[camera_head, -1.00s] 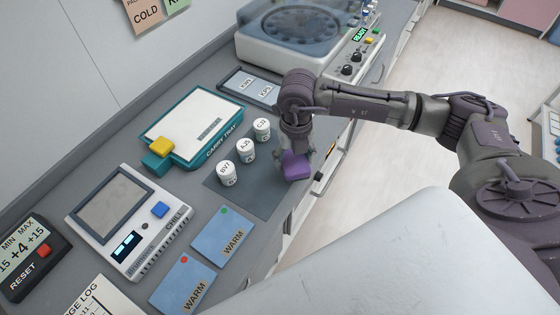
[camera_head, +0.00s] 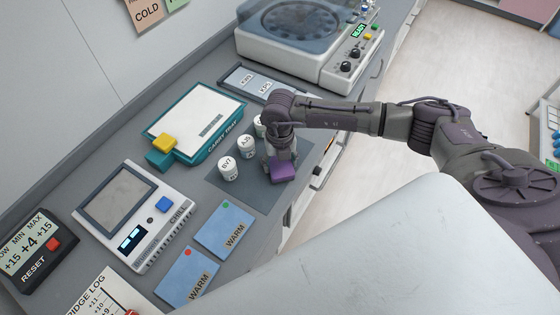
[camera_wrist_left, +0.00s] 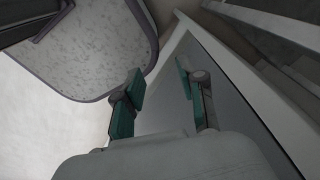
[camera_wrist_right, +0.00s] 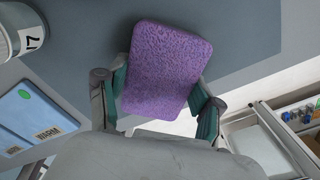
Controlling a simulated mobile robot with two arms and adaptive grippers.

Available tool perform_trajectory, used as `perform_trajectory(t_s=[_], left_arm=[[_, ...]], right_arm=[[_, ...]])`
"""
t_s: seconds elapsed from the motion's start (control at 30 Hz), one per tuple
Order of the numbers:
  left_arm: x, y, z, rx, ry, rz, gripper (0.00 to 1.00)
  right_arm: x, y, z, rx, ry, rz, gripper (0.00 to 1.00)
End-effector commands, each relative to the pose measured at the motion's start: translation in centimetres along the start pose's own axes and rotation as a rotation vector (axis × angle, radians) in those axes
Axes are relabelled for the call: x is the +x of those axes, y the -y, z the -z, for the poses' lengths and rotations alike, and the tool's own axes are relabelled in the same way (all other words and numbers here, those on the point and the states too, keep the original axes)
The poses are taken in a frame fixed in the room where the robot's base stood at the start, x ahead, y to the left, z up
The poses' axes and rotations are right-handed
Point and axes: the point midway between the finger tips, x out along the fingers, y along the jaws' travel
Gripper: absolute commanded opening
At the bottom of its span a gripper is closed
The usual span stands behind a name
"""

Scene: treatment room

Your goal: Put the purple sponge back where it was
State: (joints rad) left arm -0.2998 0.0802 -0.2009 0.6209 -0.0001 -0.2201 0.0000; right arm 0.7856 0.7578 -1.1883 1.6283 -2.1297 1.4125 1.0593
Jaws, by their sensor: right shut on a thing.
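The purple sponge (camera_head: 283,171) is at the right part of the dark grey mat (camera_head: 256,195); whether it touches the mat or hangs just above, I cannot tell. My right gripper (camera_head: 281,156) is over it and shut on it. In the right wrist view the sponge (camera_wrist_right: 168,68) sits between the two fingers, slightly tilted. Two white lidded jars, BV7 (camera_head: 228,169) and a second one (camera_head: 246,148), stand left of the gripper. A third jar (camera_head: 259,127) is partly hidden by my arm. My left gripper (camera_wrist_left: 160,85) is open and empty, away from the counter items.
A teal carry tray (camera_head: 190,160) with a yellow-topped block (camera_head: 162,145) lies behind the jars. Blue WARM pads (camera_head: 224,229) and a CHILL device (camera_head: 135,215) are at the left. A centrifuge (camera_head: 300,35) stands at the back. The counter's front edge is close to the sponge.

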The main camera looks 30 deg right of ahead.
Motion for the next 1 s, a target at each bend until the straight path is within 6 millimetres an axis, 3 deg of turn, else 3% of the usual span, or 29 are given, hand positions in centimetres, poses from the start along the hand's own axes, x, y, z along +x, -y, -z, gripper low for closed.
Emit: perform_trajectory(t_s=[0.03, 0.17, 0.6, 0.77, 1.0], left_arm=[[0.1, 0.0, 0.0, 0.0, 0.0, 0.0, 0.4], [0.1, 0.0, 0.0, 0.0, 0.0, 0.001, 0.4], [0.1, 0.1, 0.0, -0.001, 0.0, 0.001, 0.4], [1.2, 0.1, -0.1, -0.001, 0.0, 0.001, 0.4], [2.9, 0.0, -0.3, -0.001, 0.0, 0.001, 0.4]], right_arm=[[0.1, 0.0, 0.0, 0.0, 0.0, 0.0, 0.71], [0.1, 0.0, 0.0, 0.0, 0.0, 0.0, 0.91], [-0.7, 0.0, -0.1, 0.0, 0.001, -0.001, 0.91], [-3.4, 0.0, -0.1, -0.001, 0.005, -0.002, 0.91], [-8.6, 0.0, -0.1, -0.001, 0.004, -0.002, 0.91]])
